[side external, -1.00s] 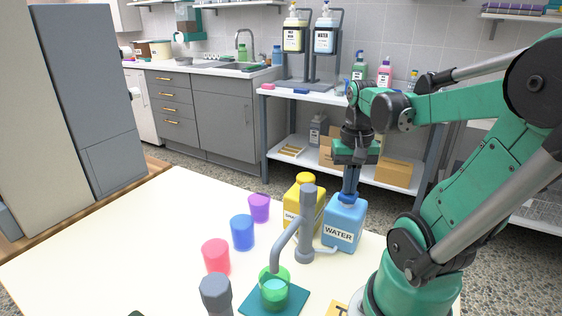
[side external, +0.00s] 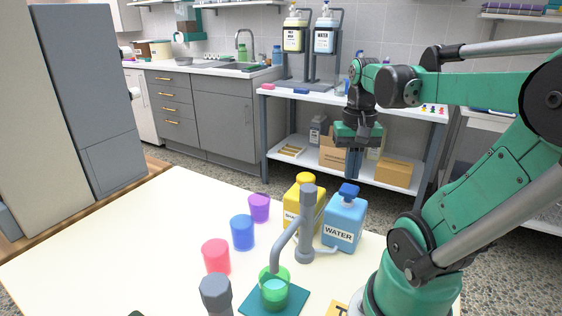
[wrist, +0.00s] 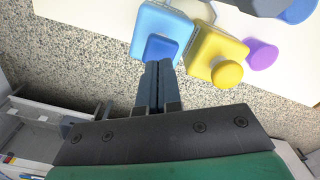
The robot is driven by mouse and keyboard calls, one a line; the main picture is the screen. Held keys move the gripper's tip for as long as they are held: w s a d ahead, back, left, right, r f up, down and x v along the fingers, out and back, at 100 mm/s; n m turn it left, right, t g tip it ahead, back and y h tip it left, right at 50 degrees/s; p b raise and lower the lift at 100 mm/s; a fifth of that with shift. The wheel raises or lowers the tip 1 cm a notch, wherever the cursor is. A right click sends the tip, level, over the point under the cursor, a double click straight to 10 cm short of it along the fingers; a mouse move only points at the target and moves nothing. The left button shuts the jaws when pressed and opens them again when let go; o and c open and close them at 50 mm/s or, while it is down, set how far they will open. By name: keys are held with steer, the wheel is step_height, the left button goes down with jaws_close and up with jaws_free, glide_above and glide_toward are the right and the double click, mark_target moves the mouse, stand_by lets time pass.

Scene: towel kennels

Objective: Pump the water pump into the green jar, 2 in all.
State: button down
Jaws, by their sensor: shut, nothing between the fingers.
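The water pump is a blue bottle (side external: 343,222) labelled WATER, with a darker blue pump head (side external: 348,190) standing up on top. A thin pipe joins it to a grey post with a spout (side external: 305,225), which reaches over the green jar (side external: 274,290). The see-through jar stands on a teal mat (side external: 294,301), with paler green contents inside. My gripper (side external: 353,177) is shut and empty, just above the pump head. In the wrist view, the fingertips (wrist: 158,64) appear beside the pump head (wrist: 162,47); contact cannot be seen.
A yellow bottle (side external: 297,205) stands close to the left of the blue one, partly behind the post. Red (side external: 216,257), blue (side external: 242,232) and purple (side external: 259,207) cups stand farther left. A grey post top (side external: 215,290) rises at the front. The table's left side is clear.

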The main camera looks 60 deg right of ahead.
mark_target(349, 187)
steer(key=shift+f, duration=0.15)
steer(key=shift+f, duration=1.55)
steer(key=shift+r, duration=1.7)
step_height(349, 187, up, 6)
